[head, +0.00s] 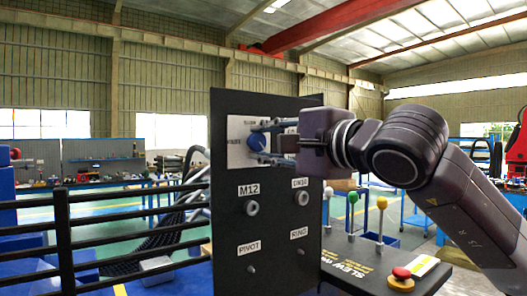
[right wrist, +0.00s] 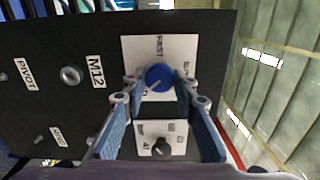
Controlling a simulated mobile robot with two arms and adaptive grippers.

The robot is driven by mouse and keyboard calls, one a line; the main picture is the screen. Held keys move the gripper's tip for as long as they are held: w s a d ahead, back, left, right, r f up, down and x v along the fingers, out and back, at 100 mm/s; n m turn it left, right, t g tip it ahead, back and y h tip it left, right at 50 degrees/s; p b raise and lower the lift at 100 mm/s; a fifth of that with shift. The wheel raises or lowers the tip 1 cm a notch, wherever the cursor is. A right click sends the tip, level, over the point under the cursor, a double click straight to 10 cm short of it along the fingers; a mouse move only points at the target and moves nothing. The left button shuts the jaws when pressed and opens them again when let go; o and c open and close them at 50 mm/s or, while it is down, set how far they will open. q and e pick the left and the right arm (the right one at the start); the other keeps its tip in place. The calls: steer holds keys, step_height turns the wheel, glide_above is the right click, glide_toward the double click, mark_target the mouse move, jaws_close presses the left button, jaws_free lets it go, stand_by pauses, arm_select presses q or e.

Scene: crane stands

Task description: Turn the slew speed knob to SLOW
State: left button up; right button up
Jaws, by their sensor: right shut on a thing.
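The blue slew speed knob (head: 256,142) sits on a white label plate (head: 235,155) at the top of a black upright panel. In the right wrist view the knob (right wrist: 160,76) has a pale pointer line toward the lower left. The word FAST reads sideways above it in that view; the other knob lettering is partly covered or too small to read surely. My right gripper (head: 265,143) reaches in from the right with its fingers on either side of the knob, shut on it. These fingers (right wrist: 160,82) also show in the right wrist view. My left gripper is not in view.
A black knob (right wrist: 161,147) on its own white plate is close to the fingers. Studs labelled M12 (head: 251,208) and others stick out below. Levers with coloured balls (head: 382,203) and a red button (head: 401,273) stand on the console at right. A dark railing (head: 130,215) is at left.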

steer(key=n, duration=0.5)
steer(key=shift+n+b, duration=0.3)
steer(key=shift+b, duration=0.1)
steer(key=shift+a+n, duration=0.1)
steer(key=shift+n, duration=2)
steer(key=shift+f, duration=0.1)
steer(key=o, duration=1.2)
steer(key=shift+c, duration=0.2)
steer(key=shift+s, duration=0.1)
steer(key=v, duration=1.2)
